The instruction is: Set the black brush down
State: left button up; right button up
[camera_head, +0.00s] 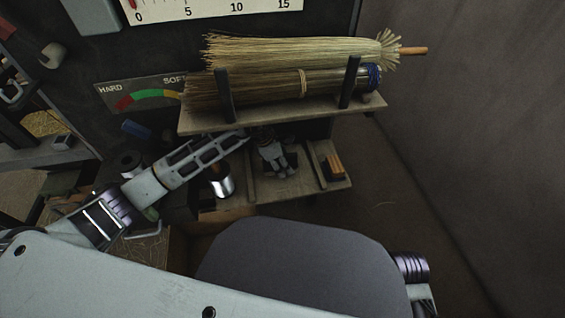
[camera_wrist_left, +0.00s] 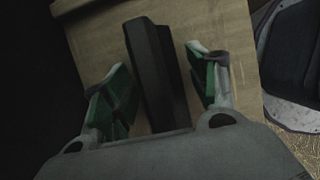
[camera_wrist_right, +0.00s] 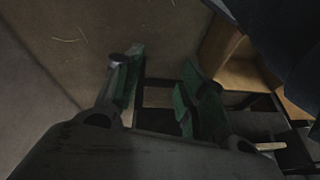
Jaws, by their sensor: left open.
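The black brush (camera_wrist_left: 152,62) is a long dark bar lying on a pale wooden board (camera_wrist_left: 92,42) in the left wrist view. My left gripper (camera_wrist_left: 156,72) is open, with one green-padded finger on each side of the brush and visible gaps. In the head view my left gripper (camera_head: 280,168) reaches down to the lower wooden shelf (camera_head: 262,190), and the brush there is mostly hidden by it. My right gripper (camera_wrist_right: 160,68) is open and empty over bare brown floor in the right wrist view. It is hidden in the head view.
Straw bundles (camera_head: 300,50) lie on the upper shelf (camera_head: 235,122), just above my left gripper. A metal can (camera_head: 222,184) stands left of the gripper. An orange-brown block (camera_head: 334,165) sits at the lower shelf's right end. Floor to the right is clear.

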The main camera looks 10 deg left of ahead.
pick_arm(q)
jog(key=shift+r, duration=0.1)
